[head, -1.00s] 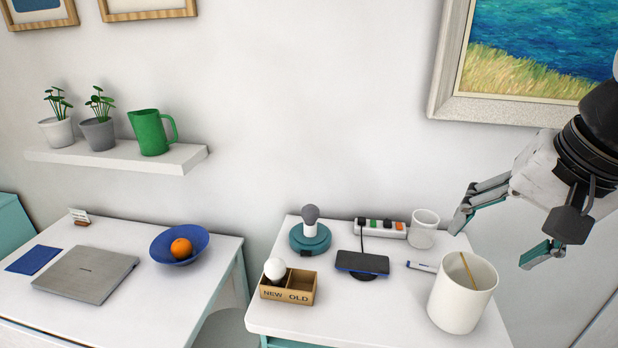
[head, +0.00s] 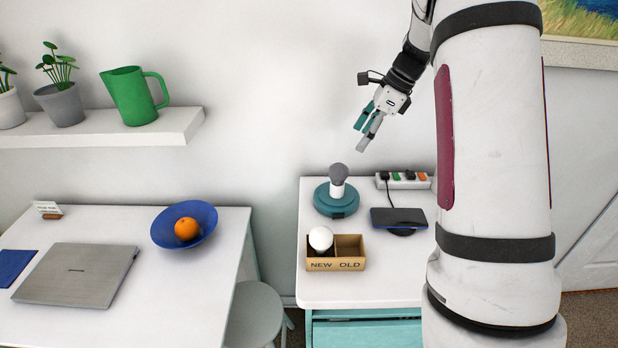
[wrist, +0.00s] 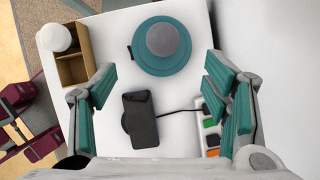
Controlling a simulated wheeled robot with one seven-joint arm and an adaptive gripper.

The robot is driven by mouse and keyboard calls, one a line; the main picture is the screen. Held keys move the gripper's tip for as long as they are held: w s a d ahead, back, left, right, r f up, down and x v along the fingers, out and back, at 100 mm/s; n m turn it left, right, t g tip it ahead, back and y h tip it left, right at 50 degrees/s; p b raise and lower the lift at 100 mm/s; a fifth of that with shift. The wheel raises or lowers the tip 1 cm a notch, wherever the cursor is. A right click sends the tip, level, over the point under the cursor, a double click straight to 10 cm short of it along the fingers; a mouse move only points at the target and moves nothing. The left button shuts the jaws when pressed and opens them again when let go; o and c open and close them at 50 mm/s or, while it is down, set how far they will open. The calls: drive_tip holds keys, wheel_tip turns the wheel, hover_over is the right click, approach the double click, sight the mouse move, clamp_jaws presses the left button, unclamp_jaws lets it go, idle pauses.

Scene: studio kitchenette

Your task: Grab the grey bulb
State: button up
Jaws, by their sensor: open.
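The grey bulb (head: 339,174) stands upright in a white socket on a round teal base (head: 336,204) on the white side table. In the wrist view the grey bulb (wrist: 162,40) is seen from above, over the teal base (wrist: 138,58), towards the top centre. My gripper (head: 361,139) is open and empty, above and slightly right of the bulb in the head view. In the wrist view its teal-padded fingers (wrist: 160,88) are spread wide, with the bulb beyond the gap between them and not touched.
A divided box (head: 337,266) marked NEW and OLD stands in front of the base. A white bulb (head: 320,238) sits in its NEW side; the OLD side looks empty. A dark phone (head: 398,219) lies right of the base, near a power strip (head: 404,181).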

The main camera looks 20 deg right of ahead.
sight(343, 165)
drive_tip(key=p+x, duration=0.1)
drive_tip(key=x, duration=0.7)
drive_tip(key=shift+w+r, duration=0.1)
drive_tip(key=shift+d+p+x, duration=0.1)
drive_tip(key=shift+p+x, duration=0.3)
drive_tip(key=shift+x, duration=1.1)
drive_tip(key=shift+d+p+x, duration=0.15)
drive_tip(key=shift+p+x, duration=0.25)
drive_tip(key=shift+x, duration=1.15)
drive_tip(key=shift+w, duration=0.1)
drive_tip(key=c, duration=1.3)
